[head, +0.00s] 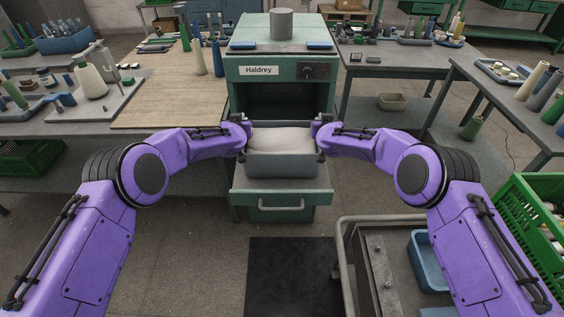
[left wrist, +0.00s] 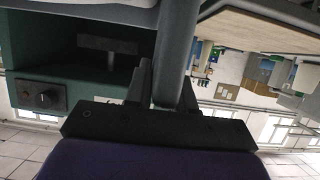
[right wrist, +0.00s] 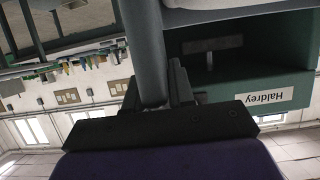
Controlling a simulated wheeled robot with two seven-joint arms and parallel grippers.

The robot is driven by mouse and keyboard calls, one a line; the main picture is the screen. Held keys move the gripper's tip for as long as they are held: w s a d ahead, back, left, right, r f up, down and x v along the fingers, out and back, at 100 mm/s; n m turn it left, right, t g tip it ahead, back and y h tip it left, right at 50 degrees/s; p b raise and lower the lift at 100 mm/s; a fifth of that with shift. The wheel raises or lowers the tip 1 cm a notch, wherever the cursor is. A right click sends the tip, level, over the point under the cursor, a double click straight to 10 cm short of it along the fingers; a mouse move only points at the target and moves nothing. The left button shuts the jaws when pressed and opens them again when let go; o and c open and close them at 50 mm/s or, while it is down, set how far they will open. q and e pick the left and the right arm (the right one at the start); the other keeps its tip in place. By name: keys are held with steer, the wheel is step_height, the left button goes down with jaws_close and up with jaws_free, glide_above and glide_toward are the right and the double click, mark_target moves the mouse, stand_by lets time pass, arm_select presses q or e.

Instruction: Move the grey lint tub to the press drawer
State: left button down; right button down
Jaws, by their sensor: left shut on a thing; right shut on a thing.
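The grey lint tub (head: 283,168), filled with pale lint (head: 282,139), is level in front of the open dark bay of the green Haldrey press (head: 253,88). My left gripper (head: 243,124) is shut on the tub's left handle, a grey bar in the left wrist view (left wrist: 178,50). My right gripper (head: 322,124) is shut on the right handle, also a grey bar in the right wrist view (right wrist: 147,50).
A wooden-topped bench (head: 160,100) with cones stands left of the press. A grey table (head: 385,65) stands to the right. A railed cart (head: 375,245) with a blue tray (head: 427,262) and a green crate (head: 535,215) are front right. A dark mat (head: 290,275) lies on the floor.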

arm_select(q)
steer(key=shift+f, duration=0.3)
arm_select(e)
steer(key=shift+f, duration=0.35)
arm_select(q)
steer(key=c, duration=1)
jaws_free()
steer(key=shift+w+f, duration=0.15)
steer(key=shift+f, duration=0.05)
arm_select(e)
steer(key=c, duration=1)
jaws_free()
steer(key=shift+w+f, duration=0.15)
steer(key=shift+f, duration=0.05)
arm_select(q)
steer(key=shift+o, duration=0.2)
steer(key=shift+r, duration=0.1)
arm_select(e)
steer(key=shift+o, duration=0.2)
steer(key=shift+r, duration=0.1)
arm_select(q)
steer(key=shift+s+r, duration=0.15)
steer(key=shift+s, duration=0.25)
steer(key=v, duration=1.1)
arm_select(e)
steer(key=v, duration=1.2)
arm_select(q)
steer(key=shift+s, duration=0.1)
